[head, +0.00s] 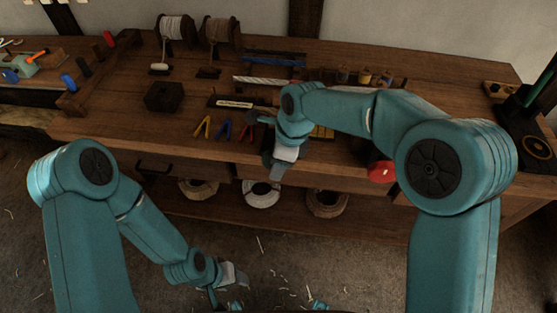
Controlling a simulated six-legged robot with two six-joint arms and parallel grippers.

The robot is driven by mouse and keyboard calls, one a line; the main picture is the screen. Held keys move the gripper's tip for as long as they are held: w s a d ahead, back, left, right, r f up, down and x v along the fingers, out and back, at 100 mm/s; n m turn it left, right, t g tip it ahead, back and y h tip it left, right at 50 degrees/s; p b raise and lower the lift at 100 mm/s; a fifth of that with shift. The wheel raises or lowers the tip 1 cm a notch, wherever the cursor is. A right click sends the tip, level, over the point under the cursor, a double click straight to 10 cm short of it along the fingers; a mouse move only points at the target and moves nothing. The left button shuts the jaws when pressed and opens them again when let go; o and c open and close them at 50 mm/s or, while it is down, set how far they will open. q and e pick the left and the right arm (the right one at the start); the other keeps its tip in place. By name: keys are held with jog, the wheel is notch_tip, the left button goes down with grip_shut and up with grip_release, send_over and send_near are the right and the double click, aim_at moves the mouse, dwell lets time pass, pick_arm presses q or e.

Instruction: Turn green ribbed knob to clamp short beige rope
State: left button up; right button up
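A short pale beige rope piece (235,104) lies along a small dark base on the bench. I cannot make out a green ribbed knob for certain; my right arm covers part of the bench beside the rope. My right gripper (280,163) hangs at the bench's front edge, below and right of the rope, apart from it. It points down, and its finger gap is unclear. My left gripper (228,281) is low over the floor in front of the bench, far from the rope, and its finger gap is unclear too.
The wooden bench (120,110) carries a dark block (164,96), yellow pliers (202,127), blue pliers (225,129) and a white twisted rope (264,82). Rope spools (174,28) stand behind. A red round object (381,171) is at the front edge. Rope coils (262,194) lie below.

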jog(key=shift+r, duration=0.1)
jog(key=v, duration=1.6)
jog(key=shift+p, duration=0.4)
jog(key=shift+r, duration=0.1)
